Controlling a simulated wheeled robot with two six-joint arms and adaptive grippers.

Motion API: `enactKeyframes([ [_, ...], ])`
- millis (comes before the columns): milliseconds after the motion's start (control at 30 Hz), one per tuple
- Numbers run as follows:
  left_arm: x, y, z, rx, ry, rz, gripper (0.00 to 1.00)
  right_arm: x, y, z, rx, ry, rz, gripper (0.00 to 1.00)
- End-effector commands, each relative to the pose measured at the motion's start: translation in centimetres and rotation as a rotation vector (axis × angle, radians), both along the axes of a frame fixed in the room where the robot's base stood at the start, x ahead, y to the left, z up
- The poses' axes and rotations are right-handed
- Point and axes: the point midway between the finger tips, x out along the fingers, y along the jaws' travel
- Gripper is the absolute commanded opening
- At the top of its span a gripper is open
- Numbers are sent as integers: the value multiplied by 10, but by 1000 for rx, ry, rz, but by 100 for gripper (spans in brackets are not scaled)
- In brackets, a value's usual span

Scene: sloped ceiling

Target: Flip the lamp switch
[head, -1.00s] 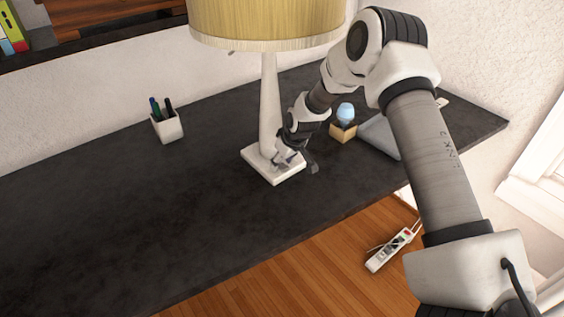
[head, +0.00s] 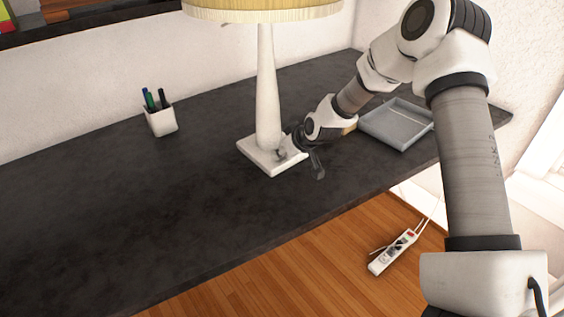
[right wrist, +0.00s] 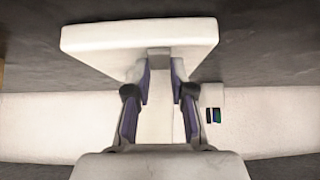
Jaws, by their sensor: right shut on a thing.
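The lamp (head: 267,88) stands upright on the dark desk, with a white stem, a square white base (head: 262,160) and a yellowish shade (head: 262,10) cut off by the top edge. A small bit sticks out under the shade's left side; I cannot tell whether it is the switch. My right gripper (head: 287,152) is low at the right of the stem, just above the base. My left gripper is not in view.
A white pen cup (head: 162,121) stands to the left on the desk (head: 130,210). A grey tray (head: 398,125) lies to the right, behind my arm. A power strip (head: 393,252) is on the wooden floor. The desk's left and front are clear.

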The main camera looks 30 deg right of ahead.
Motion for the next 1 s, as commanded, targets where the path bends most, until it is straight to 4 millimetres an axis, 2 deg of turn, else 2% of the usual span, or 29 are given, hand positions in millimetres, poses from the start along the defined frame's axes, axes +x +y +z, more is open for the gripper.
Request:
enactKeyframes([
  [267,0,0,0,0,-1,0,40,0,0,1,0,-7,1,0],
  [300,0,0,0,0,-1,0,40,0,0,1,0,-7,1,30],
  [367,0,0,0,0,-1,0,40,0,0,1,0,-7,1,48],
  [733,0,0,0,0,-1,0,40,-2,0,3,1,-7,0,48],
  [1000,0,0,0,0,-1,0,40,-22,-2,26,6,-7,-2,48],
])
